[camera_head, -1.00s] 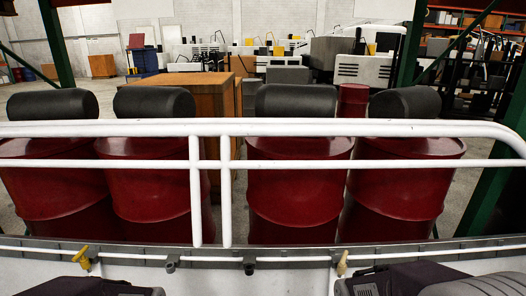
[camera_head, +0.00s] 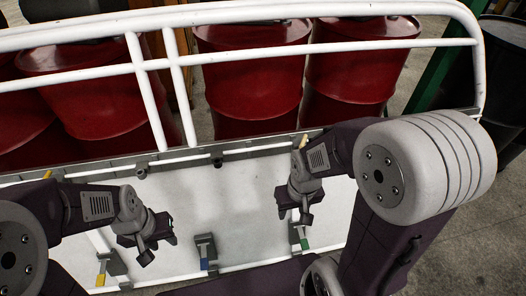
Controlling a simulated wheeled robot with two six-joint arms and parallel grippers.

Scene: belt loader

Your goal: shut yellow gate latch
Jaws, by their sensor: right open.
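The yellow latch (camera_head: 101,273) is at the lower left of the head view, a small yellow tab beside a dark bracket on the lower rail of the white panel (camera_head: 240,205). My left gripper (camera_head: 147,250) points down over the panel, right of and above the yellow latch in the picture, and apart from it. Whether its fingers are open cannot be made out. My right gripper (camera_head: 303,216) is open and empty, just above the green-tabbed latch (camera_head: 304,241); contact there cannot be told.
A blue-tabbed latch (camera_head: 204,262) sits between the yellow and green ones. Yellow (camera_head: 47,174) and tan handles stand on the panel's far edge. A white tube railing (camera_head: 330,46) crosses behind, with red barrels (camera_head: 252,85) beyond. A dark barrel (camera_head: 502,70) is at far right.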

